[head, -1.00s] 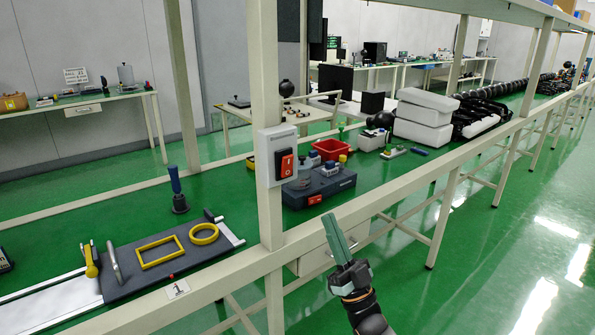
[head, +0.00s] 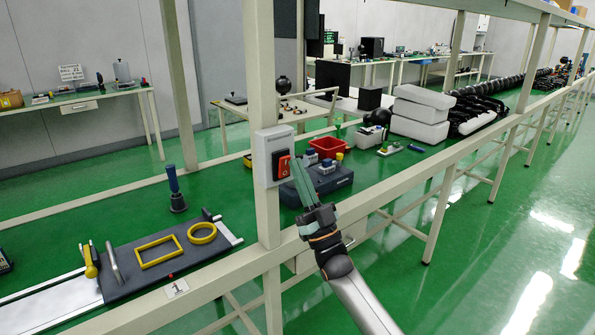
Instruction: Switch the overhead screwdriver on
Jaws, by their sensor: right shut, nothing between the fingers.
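A grey switch box (head: 264,148) is mounted on the bench's upright post. Its red rocker switch (head: 282,166) is on the front face. My right gripper (head: 296,162) is shut and empty, its green fingers pointing up at the rocker's right edge. The fingertips look very close to the rocker, but I cannot tell whether they touch it. The rocker's on or off position is not clear. I cannot make out an overhead screwdriver for certain. My left gripper is not in view.
The bench's front rail (head: 215,286) runs below the switch. Behind the gripper stand a dark blue case (head: 330,183) and a red bin (head: 327,146). A dark mat (head: 150,268) holds yellow frames at left. The floor at right is clear.

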